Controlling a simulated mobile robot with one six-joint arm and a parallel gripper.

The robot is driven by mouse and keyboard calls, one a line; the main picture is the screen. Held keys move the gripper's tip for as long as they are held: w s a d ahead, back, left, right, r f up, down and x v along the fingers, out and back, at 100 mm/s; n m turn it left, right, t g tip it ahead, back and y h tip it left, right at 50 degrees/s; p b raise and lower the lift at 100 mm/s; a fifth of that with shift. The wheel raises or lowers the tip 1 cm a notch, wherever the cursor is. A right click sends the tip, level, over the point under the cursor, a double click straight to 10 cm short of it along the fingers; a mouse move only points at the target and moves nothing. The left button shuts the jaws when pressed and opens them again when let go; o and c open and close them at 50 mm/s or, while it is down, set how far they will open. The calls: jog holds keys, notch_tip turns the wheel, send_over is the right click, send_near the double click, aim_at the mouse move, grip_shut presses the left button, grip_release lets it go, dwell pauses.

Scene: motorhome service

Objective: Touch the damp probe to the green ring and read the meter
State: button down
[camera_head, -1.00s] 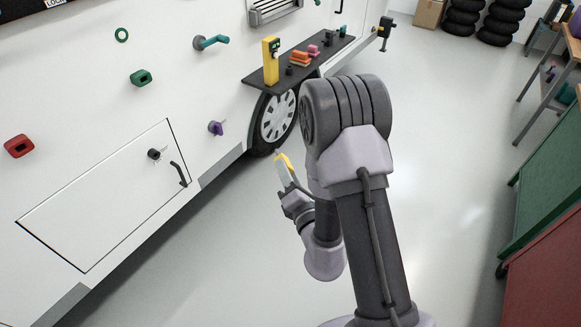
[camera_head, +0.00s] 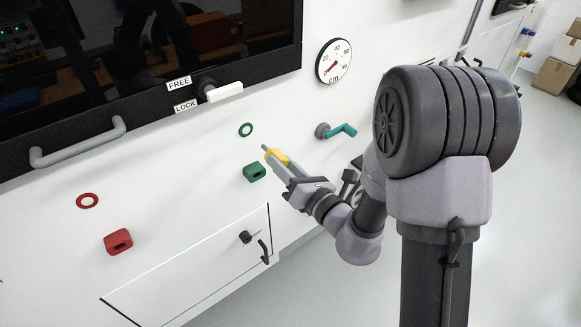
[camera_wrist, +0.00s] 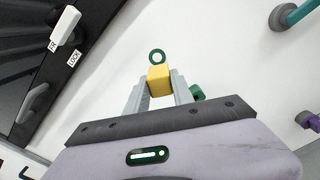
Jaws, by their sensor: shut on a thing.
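The green ring (camera_head: 240,130) is on the white motorhome wall, above a green block (camera_head: 254,173). It also shows in the wrist view (camera_wrist: 150,58). My gripper (camera_head: 283,161) is shut on the yellow damp probe (camera_head: 277,156), which also shows between the fingers in the wrist view (camera_wrist: 159,80). The probe's thin grey tip points up and left, to the lower right of the ring in the head view. They look apart there, but the distance to the wall is hard to judge. No meter reading is legible on the held probe.
A teal handle (camera_head: 341,131) sticks out right of the ring. A white latch handle (camera_head: 222,92) and a grey bar (camera_head: 80,142) stand out at the window's lower edge. A round cm dial (camera_head: 334,61) is above. A red ring (camera_head: 79,201) and red block (camera_head: 118,242) are left.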

aim_at(265, 148)
jog(key=shift+w+a+r, duration=0.15)
jog(key=shift+w+r, duration=0.05)
jog(key=shift+r, duration=0.05)
jog(key=shift+s, duration=0.4)
jog(key=shift+p+x, duration=1.2)
jog(key=shift+x, duration=1.75)
jog(key=shift+w+a, duration=0.1)
jog(key=shift+w, duration=0.2)
jog(key=shift+w+a+p, duration=0.2)
jog(key=shift+w+p, duration=0.1)
jog(key=shift+p, duration=0.05)
